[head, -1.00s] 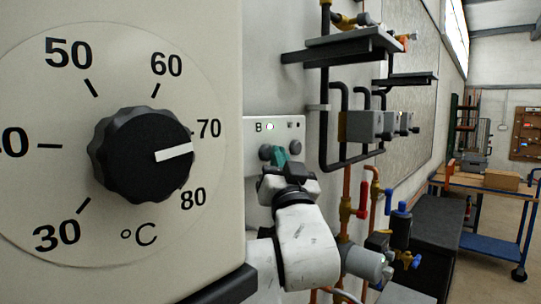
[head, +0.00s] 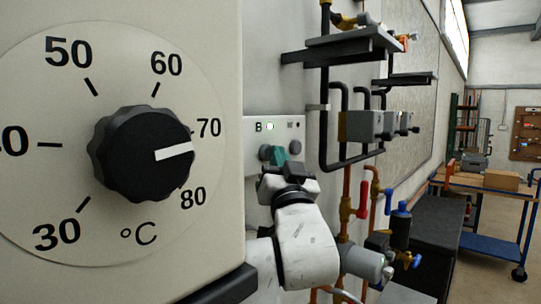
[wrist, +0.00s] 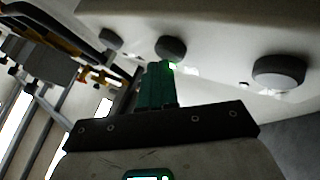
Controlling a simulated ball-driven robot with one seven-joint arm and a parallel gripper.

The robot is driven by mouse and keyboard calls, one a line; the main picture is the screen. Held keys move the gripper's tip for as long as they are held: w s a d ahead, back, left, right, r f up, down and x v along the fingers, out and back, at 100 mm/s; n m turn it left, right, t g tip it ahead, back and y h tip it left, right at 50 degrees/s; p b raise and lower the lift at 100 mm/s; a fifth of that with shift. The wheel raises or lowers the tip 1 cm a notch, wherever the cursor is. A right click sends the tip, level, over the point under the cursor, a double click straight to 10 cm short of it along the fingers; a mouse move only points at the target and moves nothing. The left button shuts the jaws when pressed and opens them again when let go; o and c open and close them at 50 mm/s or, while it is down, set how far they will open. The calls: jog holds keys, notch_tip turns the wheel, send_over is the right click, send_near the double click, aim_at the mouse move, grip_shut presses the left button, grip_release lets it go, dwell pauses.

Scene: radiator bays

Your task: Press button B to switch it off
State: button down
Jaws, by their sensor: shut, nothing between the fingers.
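A pale control panel (head: 252,160) on the wall carries the letter B and a lit lamp (head: 269,126) beside it. In the head view a round grey button (head: 265,152) sits left of my gripper and another grey button (head: 295,147) sits to its right. My gripper (head: 279,156), with teal fingers, is shut and empty in front of the panel. The wrist view shows its fingers (wrist: 156,82) just below a middle dark button (wrist: 171,47), with green light at the tip. Whether they touch is unclear. Side buttons show left (wrist: 110,38) and right (wrist: 279,72).
A big dial (head: 143,155) on a cream housing fills the left of the head view, close to my arm. Black pipes (head: 325,120), a shelf (head: 345,50) and valves with a red handle (head: 363,200) stand right of the panel. A blue cart (head: 490,245) is farther right.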

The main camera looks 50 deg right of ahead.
jog(key=shift+w, duration=0.35)
jog(key=shift+s, duration=0.4)
dwell(0.3)
jog(key=s+p, duration=0.1)
jog(key=s, duration=0.5)
dwell(0.3)
